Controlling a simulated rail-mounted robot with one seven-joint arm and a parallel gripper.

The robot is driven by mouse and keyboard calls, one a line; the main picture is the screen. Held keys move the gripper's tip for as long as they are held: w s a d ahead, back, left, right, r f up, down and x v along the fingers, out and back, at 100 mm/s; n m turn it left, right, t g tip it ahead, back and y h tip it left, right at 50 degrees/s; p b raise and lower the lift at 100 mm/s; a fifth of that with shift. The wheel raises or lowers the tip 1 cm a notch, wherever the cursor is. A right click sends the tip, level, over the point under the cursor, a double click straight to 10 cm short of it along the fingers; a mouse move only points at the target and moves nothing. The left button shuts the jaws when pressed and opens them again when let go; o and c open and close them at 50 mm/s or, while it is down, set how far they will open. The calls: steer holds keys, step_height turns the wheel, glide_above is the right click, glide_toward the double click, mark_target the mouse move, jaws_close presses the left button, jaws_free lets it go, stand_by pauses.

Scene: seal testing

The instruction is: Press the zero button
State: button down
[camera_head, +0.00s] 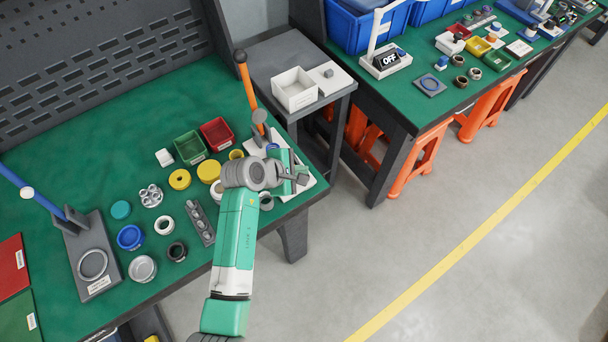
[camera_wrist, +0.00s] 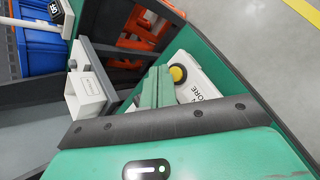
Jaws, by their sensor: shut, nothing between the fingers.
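My gripper (camera_head: 297,178) is at the right end of the near green table, over a white-based device (camera_head: 311,190) that my arm partly hides. In the wrist view the closed green fingers (camera_wrist: 157,88) hold nothing. Just right of them is a round yellow button (camera_wrist: 177,74) with a dark rim, on a white panel (camera_wrist: 213,97) with lettering ending in "ORE". I cannot tell whether the fingers touch the button. No label reading "zero" is legible. A small grey knob or button (camera_head: 328,73) sits on a white unit on the side table; it also shows in the wrist view (camera_wrist: 85,67).
An orange-handled lever (camera_head: 246,85) rises beside my gripper. A white open box (camera_head: 294,89) stands on the grey side table (camera_head: 262,62). Red (camera_head: 217,134) and green (camera_head: 190,147) bins and several rings lie left of my arm. The floor to the right is clear.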

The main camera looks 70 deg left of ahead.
steer(key=shift+f, duration=0.1)
stand_by(0.6)
steer(key=shift+f, duration=0.35)
steer(key=shift+f, duration=0.35)
stand_by(0.4)
steer(key=shift+r+p, duration=0.1)
steer(key=shift+p, duration=0.2)
steer(key=shift+r+p, duration=0.7)
steer(key=shift+p, duration=0.25)
step_height(320, 180, up, 5)
steer(key=p, duration=0.5)
steer(key=shift+p, duration=0.4)
